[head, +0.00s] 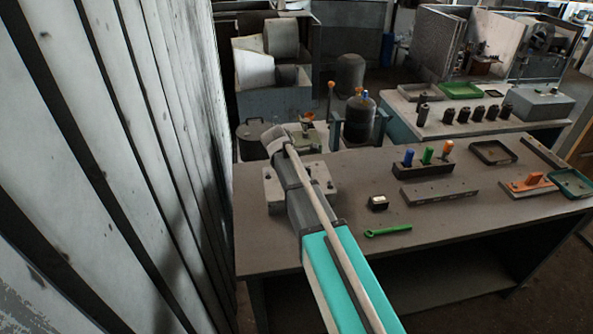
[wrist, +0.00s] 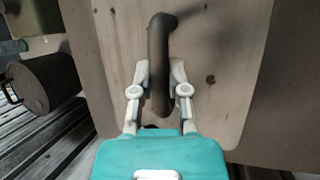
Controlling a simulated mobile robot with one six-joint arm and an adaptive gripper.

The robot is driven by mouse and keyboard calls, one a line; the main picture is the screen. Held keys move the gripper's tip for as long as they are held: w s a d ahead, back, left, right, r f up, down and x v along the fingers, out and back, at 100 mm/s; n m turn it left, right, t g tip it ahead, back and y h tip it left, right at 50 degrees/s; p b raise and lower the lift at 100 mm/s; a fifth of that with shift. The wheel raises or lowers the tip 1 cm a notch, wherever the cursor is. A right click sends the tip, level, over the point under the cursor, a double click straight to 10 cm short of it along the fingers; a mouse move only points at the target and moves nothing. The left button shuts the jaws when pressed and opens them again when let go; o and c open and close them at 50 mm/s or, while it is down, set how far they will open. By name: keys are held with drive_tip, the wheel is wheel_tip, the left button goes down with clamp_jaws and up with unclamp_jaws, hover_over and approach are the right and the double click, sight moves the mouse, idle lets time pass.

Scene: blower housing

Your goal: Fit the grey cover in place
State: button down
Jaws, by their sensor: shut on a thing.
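In the wrist view my gripper (wrist: 160,78) is shut on a dark, curved handle (wrist: 158,35). The handle stands over a pale grey-beige plate (wrist: 215,115) with rounded corners and dark spots, which looks like the grey cover. In the head view a pale plate (head: 271,190) with dark spots shows at the left end of the workbench, partly behind my arm. My arm hides the fingers there. I cannot tell whether cover and housing touch, or how well they line up.
A slatted wall (head: 130,150) stands close on the left.

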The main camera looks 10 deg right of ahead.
drive_tip(key=c, duration=1)
unclamp_jaws()
drive_tip(key=shift+w, duration=0.1)
drive_tip(key=shift+c, duration=0.2)
drive_tip(key=o, duration=0.5)
drive_tip(key=shift+w+f, duration=0.15)
drive_tip(key=shift+f, duration=0.05)
drive_tip(key=shift+c, duration=0.2)
drive_tip(key=shift+o, duration=0.2)
drive_tip(key=o, duration=0.5)
drive_tip(key=shift+c, duration=0.2)
drive_tip(key=shift+r, duration=0.1)
drive_tip(key=shift+r+p, duration=4)
